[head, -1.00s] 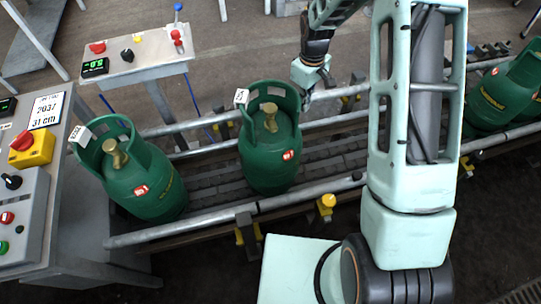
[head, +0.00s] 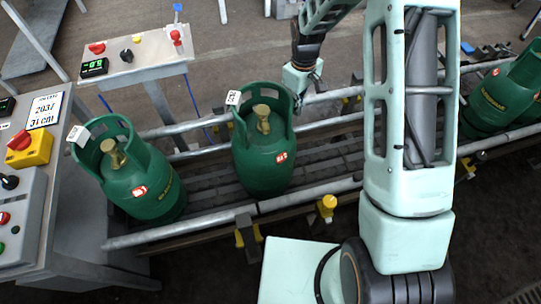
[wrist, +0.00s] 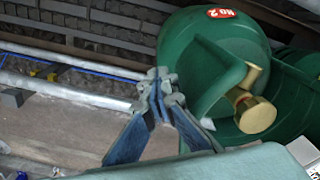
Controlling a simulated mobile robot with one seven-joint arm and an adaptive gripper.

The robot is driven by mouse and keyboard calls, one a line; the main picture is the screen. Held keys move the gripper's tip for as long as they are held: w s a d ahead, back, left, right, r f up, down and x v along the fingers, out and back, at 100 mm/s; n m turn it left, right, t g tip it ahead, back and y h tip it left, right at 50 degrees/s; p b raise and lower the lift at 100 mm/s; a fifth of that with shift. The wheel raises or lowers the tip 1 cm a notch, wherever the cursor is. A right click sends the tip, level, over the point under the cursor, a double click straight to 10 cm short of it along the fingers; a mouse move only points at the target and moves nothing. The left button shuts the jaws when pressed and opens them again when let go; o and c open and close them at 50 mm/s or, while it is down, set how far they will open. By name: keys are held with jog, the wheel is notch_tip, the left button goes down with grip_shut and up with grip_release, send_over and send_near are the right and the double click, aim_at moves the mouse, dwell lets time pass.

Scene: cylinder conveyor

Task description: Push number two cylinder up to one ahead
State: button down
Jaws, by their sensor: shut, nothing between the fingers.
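The number two cylinder (head: 262,165) is green with a brass valve and stands upright on the conveyor. In the wrist view its red label reads "NO 2" on the cylinder (wrist: 215,40). Another green cylinder (head: 150,190) with a red label stands to its left, with a gap of bare conveyor between them. My gripper (head: 296,85) is at the right side of the number two cylinder's collar, seemingly against it. In the wrist view my gripper (wrist: 160,78) has its fingers closed together and empty beside the collar. Exact contact is hard to tell.
Metal rails (head: 310,198) run along both sides of the conveyor. More green cylinders (head: 505,95) stand at the far right. A control panel (head: 30,190) is at the left and a button stand (head: 140,68) is behind the conveyor.

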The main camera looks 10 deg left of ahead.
jog(key=s+a+b, duration=0.1)
jog(key=s+a, duration=0.3)
jog(key=a, duration=0.6)
jog(key=s+a+b, duration=0.1)
jog(key=s+a, duration=0.4)
jog(key=a, duration=0.6)
jog(key=shift+s+f, duration=0.3)
jog(key=shift+f, duration=0.05)
dwell(1.6)
jog(key=shift+d, duration=0.15)
jog(key=shift+w+d, duration=0.15)
jog(key=shift+d, duration=0.1)
notch_tip(320, 180, up, 11)
jog(key=p, duration=0.6)
jog(key=shift+w+r+p, duration=0.2)
jog(key=shift+w+p, duration=0.2)
jog(key=shift+w, duration=0.05)
jog(key=shift+d, duration=0.1)
